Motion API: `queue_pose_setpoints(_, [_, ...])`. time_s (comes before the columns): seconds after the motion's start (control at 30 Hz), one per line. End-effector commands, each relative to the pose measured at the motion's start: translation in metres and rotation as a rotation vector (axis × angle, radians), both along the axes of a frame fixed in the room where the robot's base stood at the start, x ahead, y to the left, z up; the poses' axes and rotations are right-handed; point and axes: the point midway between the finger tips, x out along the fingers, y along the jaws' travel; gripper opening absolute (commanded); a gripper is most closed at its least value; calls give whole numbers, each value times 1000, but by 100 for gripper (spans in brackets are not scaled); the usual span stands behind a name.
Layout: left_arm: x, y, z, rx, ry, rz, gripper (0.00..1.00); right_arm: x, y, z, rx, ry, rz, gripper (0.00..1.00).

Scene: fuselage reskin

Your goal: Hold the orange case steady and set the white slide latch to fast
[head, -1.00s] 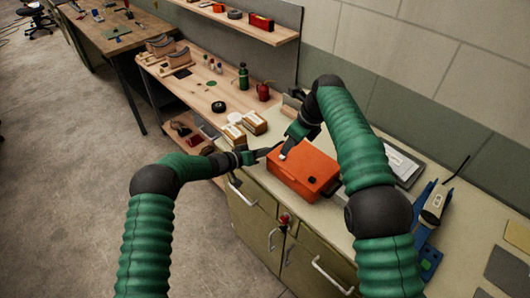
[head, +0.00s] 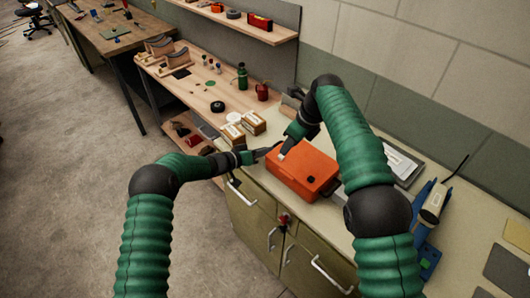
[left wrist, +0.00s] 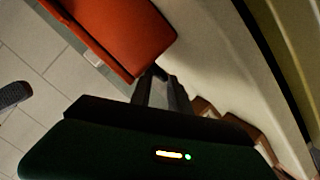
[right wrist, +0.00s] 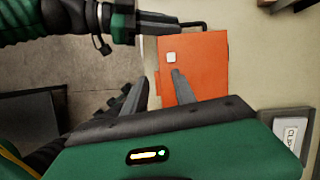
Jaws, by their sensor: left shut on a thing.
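The orange case (head: 303,172) lies on the cabinet top. Its white slide latch (right wrist: 171,57) shows as a small white square on the orange face in the right wrist view. My right gripper (right wrist: 158,82) is open near the latch. One finger is over the orange face just below the latch, the other is off the case's left edge. The latch's setting cannot be read.
A blue stand with a handheld tool (head: 433,205) is at the right. A labelled grey box (right wrist: 290,130) lies near the case in the right wrist view.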

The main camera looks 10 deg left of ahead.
Motion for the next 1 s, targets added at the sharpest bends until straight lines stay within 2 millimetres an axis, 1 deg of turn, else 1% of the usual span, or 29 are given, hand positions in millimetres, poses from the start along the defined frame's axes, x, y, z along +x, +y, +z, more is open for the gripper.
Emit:
queue_pose_setpoints(0.03, [-5,4,-14,17,23,3,0,1,-3,-3,7,2,-4,25])
queue_pose_setpoints(0.13, [-5,4,-15,17,23,3,0,5,-19,-11,58,6,-23,12])
queue_pose_setpoints(0.2, [-5,4,-14,17,23,3,0,8,-37,-21,127,4,-44,2])
queue_pose_setpoints(0.23, [-5,4,-15,17,23,3,0,8,-46,-25,163,0,-55,0])
queue_pose_setpoints(0.3, [-5,4,-15,17,22,3,0,6,-64,-33,250,-25,-80,0])
queue_pose_setpoints(0.37, [-5,4,-14,17,22,3,0,1,-76,-36,314,-61,-99,0])
queue_pose_setpoints(0.43, [-5,4,-14,17,22,3,0,-8,-86,-35,368,-108,-115,0])
queue_pose_setpoints(0.53, [-5,4,-15,17,22,2,0,-24,-94,-32,407,-175,-127,0])
queue_pose_setpoints(0.6, [-5,4,-15,17,22,2,0,-34,-97,-29,414,-213,-131,0])
queue_pose_setpoints(0.7, [-5,4,-15,16,23,2,0,-44,-98,-27,414,-248,-128,0])
queue_pose_setpoints(0.8, [-5,4,-15,16,23,2,0,-47,-98,-26,412,-260,-125,0])
queue_pose_setpoints(1.0, [-5,4,-15,17,22,2,0,-47,-99,-26,413,-261,-125,0])
